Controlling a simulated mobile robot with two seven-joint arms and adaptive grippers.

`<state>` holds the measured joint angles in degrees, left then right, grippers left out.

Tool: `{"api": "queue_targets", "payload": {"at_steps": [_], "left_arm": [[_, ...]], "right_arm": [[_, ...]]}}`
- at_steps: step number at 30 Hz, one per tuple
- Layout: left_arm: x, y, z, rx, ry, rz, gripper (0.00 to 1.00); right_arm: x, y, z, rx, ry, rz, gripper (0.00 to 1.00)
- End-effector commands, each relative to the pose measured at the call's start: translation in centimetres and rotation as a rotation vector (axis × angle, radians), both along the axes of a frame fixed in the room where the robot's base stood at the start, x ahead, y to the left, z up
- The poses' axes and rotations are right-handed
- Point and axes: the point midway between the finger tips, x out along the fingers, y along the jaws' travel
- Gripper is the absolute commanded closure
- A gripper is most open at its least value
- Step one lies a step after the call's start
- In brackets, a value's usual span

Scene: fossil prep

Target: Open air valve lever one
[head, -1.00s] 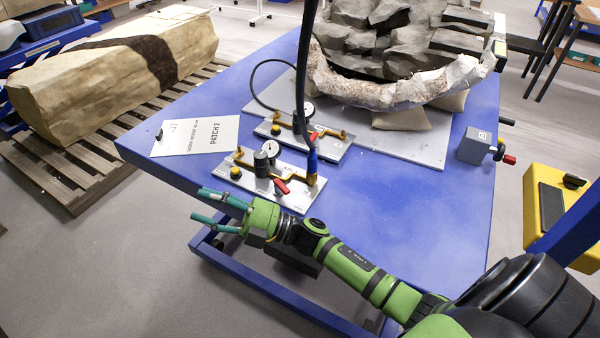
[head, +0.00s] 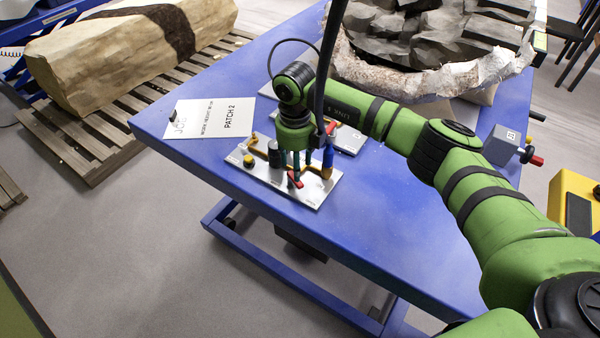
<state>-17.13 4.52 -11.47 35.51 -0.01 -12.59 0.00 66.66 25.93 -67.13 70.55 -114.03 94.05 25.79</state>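The front silver valve plate (head: 314,194) lies near the table's front edge, with brass pipework, a black regulator (head: 277,153) and a yellow knob (head: 249,161). Its red lever (head: 295,180) shows partly below my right gripper (head: 296,162). That gripper points down from above, its dark teal fingertips close around or just over the lever. Whether they touch or grip it cannot be told. A blue hose fitting (head: 328,158) stands just right of the fingers. A rear valve plate (head: 347,141) is mostly hidden behind my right arm. My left gripper is out of view.
A black hose (head: 327,65) rises close beside my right wrist. A white "PATCH 2" sheet (head: 207,119) lies left of the plates. A grey box with a red-handled crank (head: 503,146) sits at right. The blue table (head: 400,220) is clear in front.

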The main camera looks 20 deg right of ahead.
Motion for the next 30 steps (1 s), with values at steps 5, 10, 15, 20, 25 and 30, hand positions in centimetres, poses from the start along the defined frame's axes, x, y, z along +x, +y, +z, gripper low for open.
{"api": "queue_targets", "payload": {"at_steps": [5,10,15,20,25,30], "left_arm": [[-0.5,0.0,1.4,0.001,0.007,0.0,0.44],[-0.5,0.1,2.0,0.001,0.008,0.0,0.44],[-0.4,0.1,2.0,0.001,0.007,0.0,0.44],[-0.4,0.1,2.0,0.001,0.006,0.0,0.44],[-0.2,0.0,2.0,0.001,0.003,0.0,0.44],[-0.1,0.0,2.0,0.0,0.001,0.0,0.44]], "right_arm": [[-0.2,0.1,-2.7,0.003,0.006,0.0,0.48],[-0.1,0.1,-4.8,0.004,0.003,0.001,0.48],[-0.1,0.1,-5.6,0.005,0.001,0.002,0.48],[-0.1,0.1,-5.7,0.005,0.0,0.003,0.48],[-0.1,0.1,-5.6,0.006,0.001,0.002,1.0],[-0.1,0.1,-5.6,0.006,0.0,0.003,1.0]]}}
